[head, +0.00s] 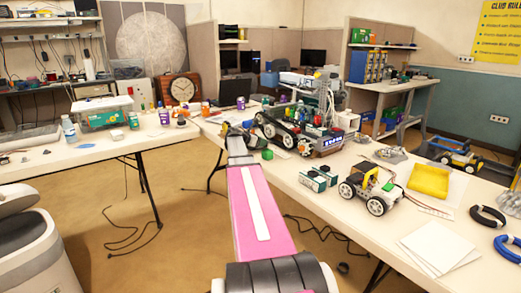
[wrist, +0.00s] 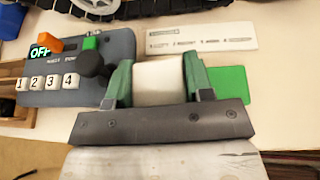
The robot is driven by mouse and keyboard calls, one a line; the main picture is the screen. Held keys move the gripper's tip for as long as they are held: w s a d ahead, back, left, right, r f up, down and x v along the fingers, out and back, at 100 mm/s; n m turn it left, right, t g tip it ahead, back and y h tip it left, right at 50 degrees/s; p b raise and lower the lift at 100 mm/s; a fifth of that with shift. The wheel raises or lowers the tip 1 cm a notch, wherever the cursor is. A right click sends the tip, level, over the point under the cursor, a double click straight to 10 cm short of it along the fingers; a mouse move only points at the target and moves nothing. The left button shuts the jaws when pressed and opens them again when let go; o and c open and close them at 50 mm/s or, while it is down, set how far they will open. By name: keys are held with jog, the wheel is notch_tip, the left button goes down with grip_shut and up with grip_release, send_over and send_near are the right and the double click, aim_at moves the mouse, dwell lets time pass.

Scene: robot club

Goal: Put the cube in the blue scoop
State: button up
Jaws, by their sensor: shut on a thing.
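My gripper (wrist: 157,85) is shut, its two green fingers on either side of a pale, whitish block that I take for the cube (wrist: 158,84). Only part of the block shows; the gripper body hides its near side. In the head view my gripper is small and far off at the end of my pink arm, near the table's left edge, and the block cannot be made out there. I cannot make out a blue scoop in either view.
A grey control box (wrist: 60,72) with a black knob and numbered buttons stands left of my gripper. A tracked robot (head: 300,125) stands behind.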

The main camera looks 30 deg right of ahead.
jog(key=shift+d+f, duration=0.3)
jog(key=shift+d, duration=0.05)
jog(key=shift+f, duration=1.7)
jog(key=shift+f, duration=0.1)
jog(key=o, duration=0.9)
jog(key=shift+f, duration=0.1)
